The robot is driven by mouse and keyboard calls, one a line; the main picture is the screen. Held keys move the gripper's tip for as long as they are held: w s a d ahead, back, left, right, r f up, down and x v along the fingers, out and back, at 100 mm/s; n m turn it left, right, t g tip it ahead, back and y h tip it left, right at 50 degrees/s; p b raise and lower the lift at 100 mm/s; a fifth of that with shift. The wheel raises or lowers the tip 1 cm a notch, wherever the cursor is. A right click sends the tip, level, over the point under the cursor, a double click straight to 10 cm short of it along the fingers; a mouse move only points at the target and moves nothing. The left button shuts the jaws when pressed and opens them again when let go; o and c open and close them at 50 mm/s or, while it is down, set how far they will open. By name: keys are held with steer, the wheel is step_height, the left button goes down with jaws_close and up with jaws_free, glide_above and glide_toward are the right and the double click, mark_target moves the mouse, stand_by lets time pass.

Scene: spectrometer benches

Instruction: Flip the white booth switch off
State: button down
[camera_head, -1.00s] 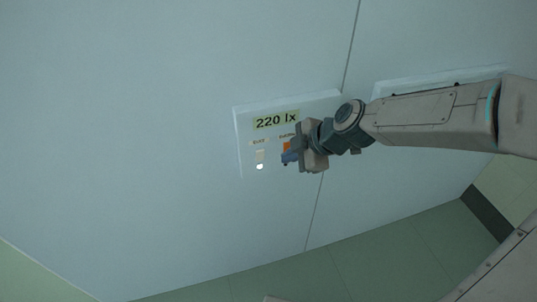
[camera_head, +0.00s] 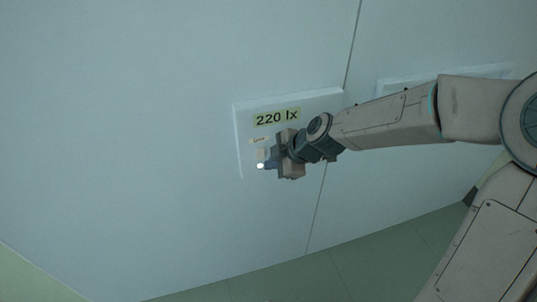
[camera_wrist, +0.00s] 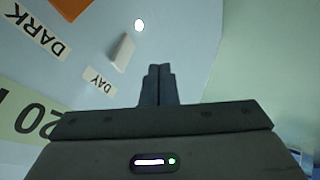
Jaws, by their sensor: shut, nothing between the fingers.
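The white switch (camera_head: 260,154) is a small rocker on the wall panel (camera_head: 242,130), below a small label. My gripper (camera_head: 266,163) is shut and empty, just right of the switch near the lamp. In the wrist view my closed fingertips (camera_wrist: 159,68) show right of the switch, apart from it in the picture; contact cannot be told.
The display (camera_head: 276,117) above the switch reads 220 lx. My gripper and wrist cover the panel's lower right. Another pale panel (camera_head: 400,86) is on the wall to the right, partly behind my arm. The wall left of the panel is bare.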

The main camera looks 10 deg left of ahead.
mark_target(260, 154)
steer(key=shift+w+a+f+p, duration=0.15)
steer(key=shift+w+a+p, duration=0.1)
steer(key=shift+w+a, duration=0.6)
steer(key=shift+w+a+f+p, duration=0.1)
steer(key=shift+w+a+p, duration=0.15)
steer(key=shift+w+a, duration=0.6)
steer(key=shift+w+d, duration=0.2)
